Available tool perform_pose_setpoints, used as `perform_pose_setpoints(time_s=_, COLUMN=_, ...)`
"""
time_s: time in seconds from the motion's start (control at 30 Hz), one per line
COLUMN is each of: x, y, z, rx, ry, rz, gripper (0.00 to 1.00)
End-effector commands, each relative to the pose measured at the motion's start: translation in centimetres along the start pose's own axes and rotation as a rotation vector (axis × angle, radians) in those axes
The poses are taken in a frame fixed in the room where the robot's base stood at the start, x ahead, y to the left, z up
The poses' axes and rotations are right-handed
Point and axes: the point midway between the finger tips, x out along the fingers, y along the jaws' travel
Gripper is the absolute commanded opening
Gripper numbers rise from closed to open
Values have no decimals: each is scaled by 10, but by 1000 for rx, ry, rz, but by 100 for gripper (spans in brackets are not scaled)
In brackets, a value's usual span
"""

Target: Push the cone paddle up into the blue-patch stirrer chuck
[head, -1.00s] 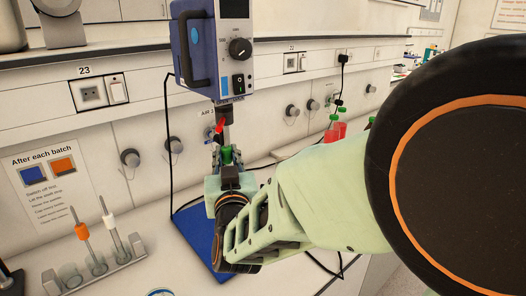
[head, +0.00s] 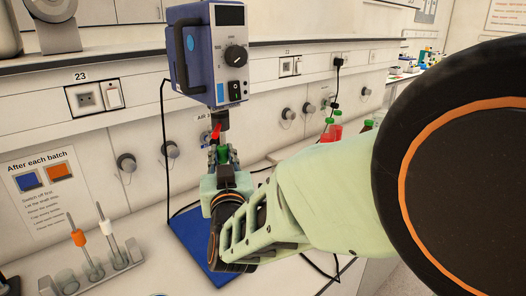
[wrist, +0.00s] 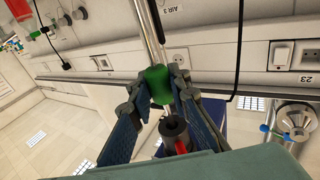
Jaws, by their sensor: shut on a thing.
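The stirrer (head: 190,50) is a blue box with a dial and a light blue patch (head: 219,92). Its dark chuck (head: 221,120) points down and has a red lever (head: 215,132). The chuck's round open mouth (wrist: 173,127) shows in the wrist view, which is upside down. My gripper (head: 222,155) is just below the chuck, shut on the green collar (wrist: 158,84) of the paddle. The paddle's metal shaft (wrist: 150,30) runs down from the collar. The shaft's upper end is close to the mouth; I cannot tell whether it is inside. The cone is hidden.
A blue base plate (head: 190,235) lies beneath my arm. A rack (head: 105,268) with an orange-collared and a white-collared paddle stands at the left. A black cable (head: 165,150) hangs beside the stirrer. Red containers with green caps (head: 331,130) stand at the back right.

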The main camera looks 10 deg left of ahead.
Motion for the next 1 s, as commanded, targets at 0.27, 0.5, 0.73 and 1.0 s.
perform_pose_setpoints(time_s=0.27, x=0, y=0, z=1, rx=0, ry=1, rz=0, gripper=0)
perform_pose_setpoints(time_s=0.5, x=0, y=0, z=-1, rx=0, ry=1, rz=0, gripper=0)
perform_pose_setpoints(time_s=0.73, x=0, y=0, z=-5, rx=0, ry=1, rz=0, gripper=0)
perform_pose_setpoints(time_s=1.0, x=1, y=0, z=-11, rx=1, ry=2, rz=1, gripper=0)
